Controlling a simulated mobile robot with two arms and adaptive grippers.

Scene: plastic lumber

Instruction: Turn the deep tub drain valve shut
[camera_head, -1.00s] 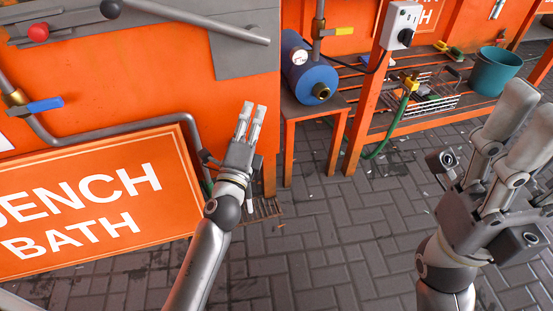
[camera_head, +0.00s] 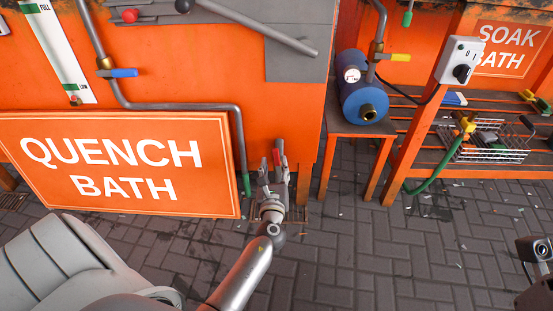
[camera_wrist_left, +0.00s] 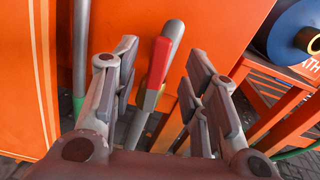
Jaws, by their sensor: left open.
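A red-handled valve lever (camera_wrist_left: 157,70) stands nearly upright, slightly tilted, in front of a grey pipe (camera_wrist_left: 174,32) in the left wrist view. In the head view the red handle (camera_head: 276,157) shows small at the lower right corner of the orange tank (camera_head: 190,75). My left gripper (camera_head: 277,168) is open there. In the left wrist view its fingers (camera_wrist_left: 163,85) stand on both sides of the lever, with gaps visible. My right gripper's fingers are out of view; only part of that wrist shows.
A "QUENCH BATH" sign (camera_head: 120,165) stands left of my left gripper. A green-tipped pipe (camera_head: 242,150) runs down beside it. An orange stand (camera_head: 345,128) with a blue cylinder (camera_head: 362,90) is to the right. Paved floor is open in front.

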